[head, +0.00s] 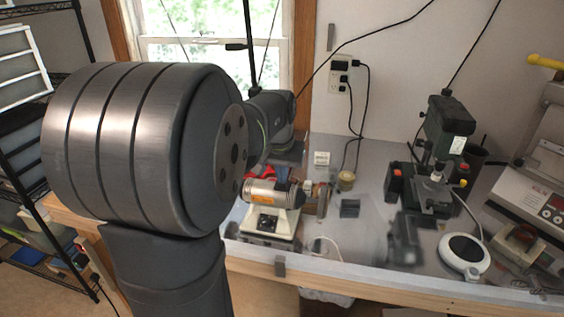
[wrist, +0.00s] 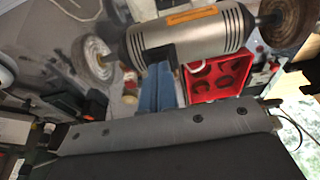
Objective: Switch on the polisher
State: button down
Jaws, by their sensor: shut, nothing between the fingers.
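The polisher (head: 268,192) stands on the bench in the head view, with a silver motor body, a white base and a dark panel (head: 265,222) on the base front. Its right buffing wheel (head: 323,199) shows there. In the wrist view the silver motor body (wrist: 190,36) lies across the top, between two buffing wheels, one at the left (wrist: 93,58) and one at the right (wrist: 287,18). My gripper (wrist: 161,72) shows as two blue fingers side by side, shut and empty, close to the motor body. I cannot tell whether they touch it. My arm hides the gripper in the head view.
A red tray (wrist: 222,80) lies beside the polisher. A small drill press (head: 446,135) and a round white device (head: 464,252) stand to the right. A dark block (head: 349,208) sits right of the polisher. Cables hang at the wall, with an outlet (head: 340,75).

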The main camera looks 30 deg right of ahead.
jog(key=shift+f, duration=0.25)
